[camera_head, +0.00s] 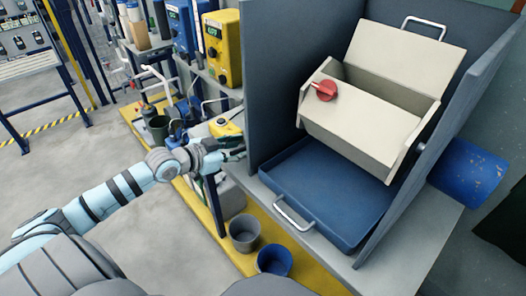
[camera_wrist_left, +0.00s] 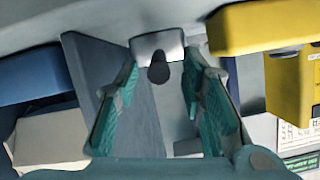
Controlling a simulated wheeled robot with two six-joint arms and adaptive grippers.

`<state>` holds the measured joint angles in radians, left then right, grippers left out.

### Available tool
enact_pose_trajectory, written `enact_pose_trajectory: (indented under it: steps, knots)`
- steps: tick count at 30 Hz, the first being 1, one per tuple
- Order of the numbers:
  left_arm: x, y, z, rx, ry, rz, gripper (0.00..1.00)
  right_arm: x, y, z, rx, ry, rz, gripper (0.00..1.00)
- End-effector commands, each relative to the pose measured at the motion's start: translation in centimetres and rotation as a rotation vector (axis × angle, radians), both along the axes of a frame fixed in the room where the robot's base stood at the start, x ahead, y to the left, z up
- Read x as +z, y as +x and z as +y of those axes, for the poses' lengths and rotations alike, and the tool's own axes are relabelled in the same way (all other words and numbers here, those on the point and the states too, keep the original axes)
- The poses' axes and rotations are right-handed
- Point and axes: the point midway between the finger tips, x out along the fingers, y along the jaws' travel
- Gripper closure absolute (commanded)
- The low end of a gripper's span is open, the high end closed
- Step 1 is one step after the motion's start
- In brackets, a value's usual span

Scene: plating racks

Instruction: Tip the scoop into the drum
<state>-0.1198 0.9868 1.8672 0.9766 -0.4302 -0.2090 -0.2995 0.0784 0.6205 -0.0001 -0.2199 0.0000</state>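My left gripper (camera_head: 236,148) is at the left edge of the grey-walled booth, beside a yellow-topped item. In the left wrist view its two teal fingers (camera_wrist_left: 163,100) are apart. A dark rounded peg on a silver block (camera_wrist_left: 158,45) shows between and beyond the fingertips; I cannot tell what it belongs to. A small red piece (camera_head: 324,90), perhaps the scoop, rests on the cream box (camera_head: 355,135) in the booth; its shape is too small to be sure. A blue drum (camera_head: 468,172) lies behind the booth's right wall. My right gripper is not in view.
A blue tray (camera_head: 325,185) with a metal handle lies below the cream box. Two small buckets, grey (camera_head: 244,233) and blue (camera_head: 274,261), stand on the yellow strip. A yellow meter (camera_head: 222,48) stands behind my gripper. Floor at the left is clear.

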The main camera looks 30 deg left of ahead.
Motion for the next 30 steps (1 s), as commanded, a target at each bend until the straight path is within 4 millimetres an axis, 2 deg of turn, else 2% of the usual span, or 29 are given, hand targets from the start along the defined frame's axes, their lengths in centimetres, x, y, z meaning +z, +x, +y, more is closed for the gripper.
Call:
enact_pose_trajectory:
  steps: [1,3,11,15,18,30]
  knots:
    - [-1.1,0.9,-0.4,0.003,-0.008,-0.006,0.64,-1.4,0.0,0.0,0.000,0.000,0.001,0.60]
    - [-1.3,1.9,-0.5,0.003,-0.005,-0.005,0.64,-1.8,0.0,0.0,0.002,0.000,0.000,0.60]
    - [-1.2,2.3,-0.7,-0.001,0.000,0.000,0.65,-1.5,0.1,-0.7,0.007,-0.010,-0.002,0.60]
    - [-1.2,2.3,-0.7,0.000,-0.001,0.000,0.88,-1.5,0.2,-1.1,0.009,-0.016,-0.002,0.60]
    - [-1.2,2.3,-0.7,0.000,-0.001,0.000,1.00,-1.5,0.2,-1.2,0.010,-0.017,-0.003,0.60]
    - [-0.7,2.3,-0.7,0.000,0.000,-0.001,1.00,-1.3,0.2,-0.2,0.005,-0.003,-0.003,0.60]
